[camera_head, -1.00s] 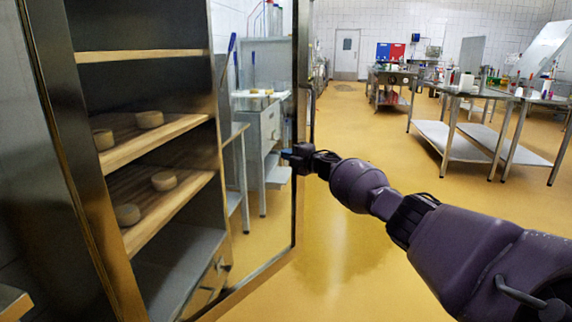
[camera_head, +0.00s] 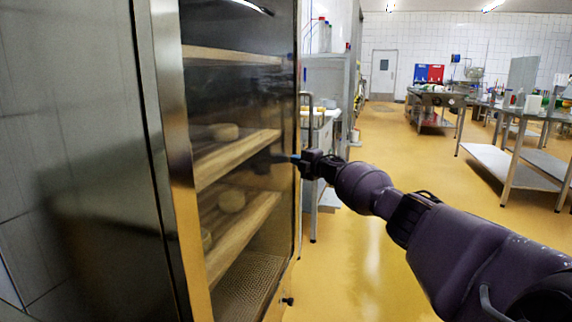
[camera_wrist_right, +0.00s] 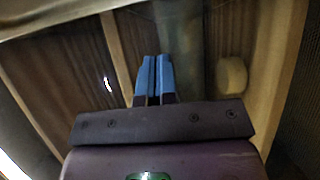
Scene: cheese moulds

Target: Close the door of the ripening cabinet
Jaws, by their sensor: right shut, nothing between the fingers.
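The ripening cabinet (camera_head: 163,120) stands at the left in the head view, with wooden shelves (camera_head: 238,157) inside. Its glass door (camera_head: 297,75) has a dark frame and an upright handle at its right edge, and the shelves show through the glass. The door lies near the cabinet front; I cannot tell whether a narrow gap is left. My right gripper (camera_head: 286,158) is shut and empty, its blue fingertips at the door near the handle side; exact contact is unclear. The fingertips (camera_wrist_right: 154,76) also show in the right wrist view, against the glass and shelves. My left gripper is out of view.
Round cheeses (camera_head: 231,200) sit on the shelves; one cheese (camera_wrist_right: 232,75) shows in the right wrist view. Behind the door stands a metal bench (camera_head: 325,140). Steel tables (camera_head: 500,160) stand at the right. The yellow floor between them is clear.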

